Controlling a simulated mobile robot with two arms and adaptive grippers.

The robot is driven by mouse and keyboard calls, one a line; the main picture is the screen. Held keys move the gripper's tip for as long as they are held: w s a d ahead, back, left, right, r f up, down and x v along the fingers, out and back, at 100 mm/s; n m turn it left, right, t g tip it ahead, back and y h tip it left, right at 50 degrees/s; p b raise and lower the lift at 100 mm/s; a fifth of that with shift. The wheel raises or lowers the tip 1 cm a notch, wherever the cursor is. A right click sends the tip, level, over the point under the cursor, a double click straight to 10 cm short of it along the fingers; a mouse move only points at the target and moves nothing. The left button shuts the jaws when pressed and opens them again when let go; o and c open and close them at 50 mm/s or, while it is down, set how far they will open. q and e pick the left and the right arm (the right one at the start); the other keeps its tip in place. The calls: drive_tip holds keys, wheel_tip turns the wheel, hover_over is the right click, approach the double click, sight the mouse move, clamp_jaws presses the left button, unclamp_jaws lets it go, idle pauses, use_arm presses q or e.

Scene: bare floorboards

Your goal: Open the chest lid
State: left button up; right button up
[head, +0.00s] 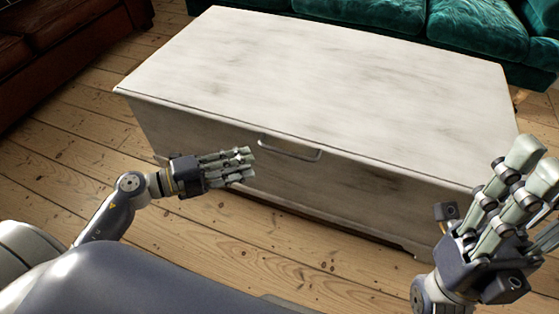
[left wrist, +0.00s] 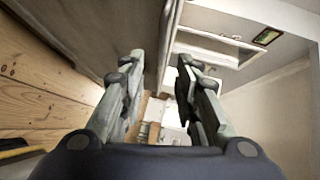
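The chest (head: 330,185) is a long box of whitewashed wood on the floor, with its lid (head: 320,75) lying flat and closed. A metal handle (head: 290,149) sits at the upper middle of its front, just under the lid edge. My left gripper (head: 248,165) is open and empty in front of the chest, left of and slightly below the handle, apart from it. In the left wrist view its two fingers stand apart, with the shaded chest front (left wrist: 95,35) at the upper left. My right gripper (head: 535,166) is open and empty, raised near the chest's right end.
A green sofa (head: 470,30) stands close behind the chest, and a dark brown leather sofa (head: 60,25) is at the upper left. Bare floorboards (head: 265,240) lie free in front of the chest. The lid top is clear.

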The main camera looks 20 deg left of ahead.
use_arm(q)
drive_tip(key=b+x, duration=0.2)
drive_tip(key=x, duration=0.8)
drive_tip(key=shift+w, duration=0.2)
drive_tip(key=shift+d, duration=0.1)
clamp_jaws()
